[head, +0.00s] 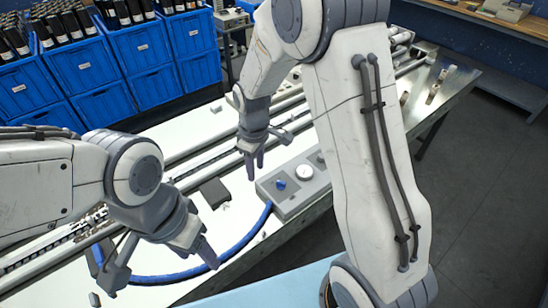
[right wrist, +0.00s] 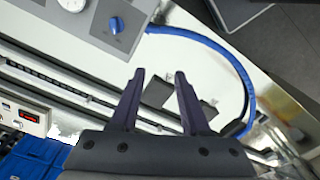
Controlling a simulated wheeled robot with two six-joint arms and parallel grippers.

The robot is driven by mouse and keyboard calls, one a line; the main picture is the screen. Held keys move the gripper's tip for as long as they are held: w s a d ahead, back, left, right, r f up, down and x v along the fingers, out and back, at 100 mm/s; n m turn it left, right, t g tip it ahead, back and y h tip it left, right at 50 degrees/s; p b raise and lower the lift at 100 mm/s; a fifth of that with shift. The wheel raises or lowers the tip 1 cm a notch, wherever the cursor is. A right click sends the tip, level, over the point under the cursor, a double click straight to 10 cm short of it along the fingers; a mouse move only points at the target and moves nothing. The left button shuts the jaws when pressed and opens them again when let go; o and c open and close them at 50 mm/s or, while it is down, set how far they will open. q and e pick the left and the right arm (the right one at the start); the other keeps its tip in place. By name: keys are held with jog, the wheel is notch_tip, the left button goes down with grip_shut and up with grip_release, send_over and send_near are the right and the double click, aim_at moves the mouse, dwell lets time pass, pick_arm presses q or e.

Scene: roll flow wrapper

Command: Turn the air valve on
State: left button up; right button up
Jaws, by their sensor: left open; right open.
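The air valve is a blue knob (head: 281,184) on the top of a grey panel box (head: 310,190), left of a round white gauge (head: 304,172). The knob (right wrist: 115,25) also shows at the top of the right wrist view, its exact turn too small to read in the head view. My right gripper (head: 256,163) is open and empty, above the bench to the left of and behind the knob, apart from it. In the right wrist view its two fingers (right wrist: 159,75) point toward the bench. My left gripper (head: 158,266) is open and empty near the hose.
A blue hose (head: 190,276) runs from the box along the bench. Long rails (head: 215,155) cross the white bench behind it. A dark block (head: 214,192) lies left of the box. Blue crates (head: 110,105) stand at the back left. Grey floor is open at right.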

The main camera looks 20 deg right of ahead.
jog(key=p, duration=0.3)
send_over(279, 181)
notch_tip(279, 181, down, 4)
jog(key=shift+n, duration=0.4)
notch_tip(279, 181, down, 10)
jog(key=p, duration=0.3)
jog(key=shift+s+r+p, duration=0.1)
jog(key=shift+r+p, duration=0.1)
jog(key=shift+p, duration=0.15)
jog(key=shift+f, duration=0.8)
pick_arm(q)
notch_tip(279, 181, up, 9)
jog(key=shift+f, duration=0.15)
pick_arm(e)
grip_shut()
